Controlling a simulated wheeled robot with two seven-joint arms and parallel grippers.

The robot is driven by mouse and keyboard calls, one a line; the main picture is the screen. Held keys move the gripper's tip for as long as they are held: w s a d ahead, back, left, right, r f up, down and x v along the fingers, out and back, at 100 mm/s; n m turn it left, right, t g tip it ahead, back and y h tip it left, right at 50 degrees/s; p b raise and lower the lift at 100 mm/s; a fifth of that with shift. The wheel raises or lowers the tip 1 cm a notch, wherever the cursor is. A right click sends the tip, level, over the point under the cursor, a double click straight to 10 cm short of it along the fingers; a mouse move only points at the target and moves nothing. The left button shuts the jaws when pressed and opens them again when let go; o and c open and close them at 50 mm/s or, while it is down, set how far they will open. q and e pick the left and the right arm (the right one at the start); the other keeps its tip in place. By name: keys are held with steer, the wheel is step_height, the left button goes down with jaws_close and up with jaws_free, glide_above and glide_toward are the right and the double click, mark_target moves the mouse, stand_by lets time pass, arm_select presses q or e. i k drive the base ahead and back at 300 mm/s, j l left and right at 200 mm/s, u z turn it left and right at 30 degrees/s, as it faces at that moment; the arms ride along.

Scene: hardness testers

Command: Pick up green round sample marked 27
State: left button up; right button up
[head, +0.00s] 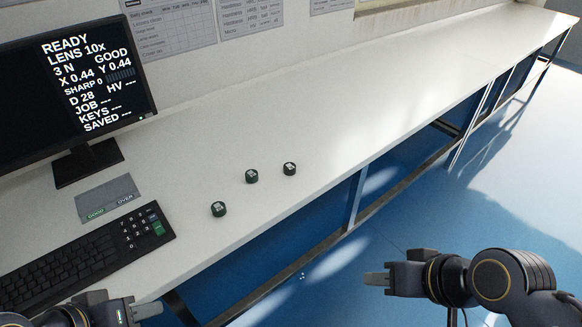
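Three small dark round samples stand on the white bench top. One dark green sample (219,209) is nearest, another dark green sample (252,176) is behind it, and a darker sample (290,168) is to the right. Each has a pale mark on top, too small to read, so I cannot tell which is 27. My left gripper (148,310) is at the bottom left, below the keyboard and apart from the samples. My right gripper (377,279) is over the blue floor, right of the bench edge. Neither visibly holds anything; their finger gaps are not clear.
A monitor (80,95) stands at the left on the bench (330,110). A small grey plate (108,197) with GOOD and OVER labels and a black keyboard (85,262) lie in front of it. The bench is clear around and beyond the samples.

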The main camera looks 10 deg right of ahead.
mark_target(252, 176)
steer(key=u, duration=0.55)
steer(key=i+l+u, duration=0.1)
steer(key=l+u, duration=0.15)
steer(key=u, duration=0.2)
steer(key=l+u, duration=0.6)
steer(key=u, duration=0.25)
